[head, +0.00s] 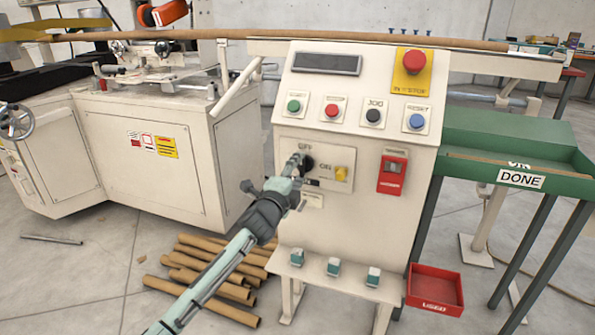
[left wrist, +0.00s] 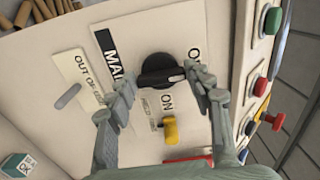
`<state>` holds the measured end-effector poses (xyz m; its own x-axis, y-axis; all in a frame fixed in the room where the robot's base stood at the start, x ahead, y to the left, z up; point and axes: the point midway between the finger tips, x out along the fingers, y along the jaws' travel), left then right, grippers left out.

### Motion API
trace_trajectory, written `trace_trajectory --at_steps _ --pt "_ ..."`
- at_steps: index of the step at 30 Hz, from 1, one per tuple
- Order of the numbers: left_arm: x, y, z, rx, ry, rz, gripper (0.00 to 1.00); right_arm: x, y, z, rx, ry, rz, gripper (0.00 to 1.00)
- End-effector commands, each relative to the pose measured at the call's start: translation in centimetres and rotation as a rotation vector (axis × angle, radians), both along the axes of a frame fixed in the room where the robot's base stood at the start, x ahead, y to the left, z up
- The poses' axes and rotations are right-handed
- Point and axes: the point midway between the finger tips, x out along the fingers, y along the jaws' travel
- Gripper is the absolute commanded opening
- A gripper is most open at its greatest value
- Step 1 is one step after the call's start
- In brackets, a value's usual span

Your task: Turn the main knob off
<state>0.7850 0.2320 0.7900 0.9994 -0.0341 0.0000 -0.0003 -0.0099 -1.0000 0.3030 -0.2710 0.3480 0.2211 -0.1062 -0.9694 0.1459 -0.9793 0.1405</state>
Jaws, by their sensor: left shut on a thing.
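The main knob is a round black rotary knob (head: 308,163) on a plate on the white control cabinet's front. In the head view, OFF is printed above it and ON to its right. In the left wrist view the knob (left wrist: 158,66) lies between the two fingers of my left gripper (left wrist: 160,82). The fingers are shut on its handle, one at each end. The handle's white mark points right in that view, towards lettering partly hidden by a finger; ON is below. In the head view my left gripper (head: 297,165) partly covers the knob. My right gripper is not in view.
A yellow knob (head: 341,173) sits right beside the main knob. A red switch (head: 392,172) is further right. Coloured push buttons (head: 373,116) and a red emergency stop (head: 415,62) are above. Cardboard tubes (head: 200,272) and a red bin (head: 435,288) lie on the floor.

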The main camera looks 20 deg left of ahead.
Motion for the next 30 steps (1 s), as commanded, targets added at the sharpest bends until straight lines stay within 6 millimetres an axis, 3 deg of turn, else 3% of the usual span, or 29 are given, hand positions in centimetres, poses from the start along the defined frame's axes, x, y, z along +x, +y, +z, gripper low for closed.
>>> trace_trajectory --at_steps 11,12,16,26,30 --pt "0.0 0.0 -0.1 -0.009 0.001 0.000 0.23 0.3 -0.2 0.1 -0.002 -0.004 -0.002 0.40" --pt "0.0 0.0 -0.1 -0.009 0.001 0.000 0.55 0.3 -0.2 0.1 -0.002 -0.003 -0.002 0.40" --pt "0.0 0.0 -0.1 -0.008 0.001 0.000 0.71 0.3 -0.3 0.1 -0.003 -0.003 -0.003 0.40" --pt "-0.1 0.0 -0.1 -0.005 0.001 0.000 0.72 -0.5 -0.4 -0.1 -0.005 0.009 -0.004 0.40" --pt "-1.5 0.1 -0.1 -0.005 0.001 -0.001 0.72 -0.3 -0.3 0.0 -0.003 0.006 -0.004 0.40"
